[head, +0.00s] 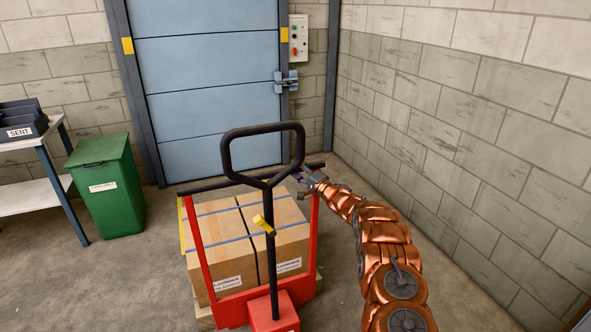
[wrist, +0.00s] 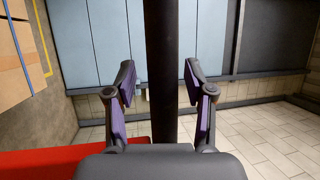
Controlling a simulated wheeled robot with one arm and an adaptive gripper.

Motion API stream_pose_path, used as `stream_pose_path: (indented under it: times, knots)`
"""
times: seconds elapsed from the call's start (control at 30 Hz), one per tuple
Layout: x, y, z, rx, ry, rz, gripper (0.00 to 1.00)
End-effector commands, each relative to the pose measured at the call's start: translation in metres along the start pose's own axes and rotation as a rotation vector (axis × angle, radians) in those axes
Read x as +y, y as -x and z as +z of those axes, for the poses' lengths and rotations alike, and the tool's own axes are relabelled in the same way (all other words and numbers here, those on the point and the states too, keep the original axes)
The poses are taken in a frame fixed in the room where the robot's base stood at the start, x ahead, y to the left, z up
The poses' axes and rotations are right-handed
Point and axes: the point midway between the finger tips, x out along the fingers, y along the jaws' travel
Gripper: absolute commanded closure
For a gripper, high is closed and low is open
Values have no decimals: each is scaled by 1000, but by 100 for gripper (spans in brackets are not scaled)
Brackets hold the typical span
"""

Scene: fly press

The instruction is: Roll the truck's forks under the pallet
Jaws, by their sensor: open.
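The red pallet truck (head: 307,240) stands at the centre of the head view, with a black looped handle (head: 262,128), a yellow lever (head: 263,225) and a black crossbar (head: 215,184). Beyond its red frame, strapped cardboard boxes (head: 220,245) sit on a wooden pallet (head: 206,319), mostly hidden. The forks are hidden, so I cannot tell how they lie to the pallet. My gripper (head: 307,178) is at the crossbar's right part. In the wrist view my gripper (wrist: 160,90) is open, with a black bar (wrist: 161,60) between its fingers, gaps showing on both sides.
A blue shutter door (head: 210,80) stands behind the load, with a switch box (head: 299,38) beside it. A green bin (head: 106,185) and a table (head: 45,178) with a "SENT" tray (head: 20,122) are at left. A block wall (head: 470,140) bounds the right.

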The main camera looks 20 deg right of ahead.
Motion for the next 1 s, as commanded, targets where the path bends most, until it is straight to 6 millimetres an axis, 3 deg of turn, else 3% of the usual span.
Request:
stream_pose_path:
  times: [0.73,1.0]
  knots:
    - [2,92,-1,3,-2,4,46]
    - [1,107,1,0,-1,1,46]
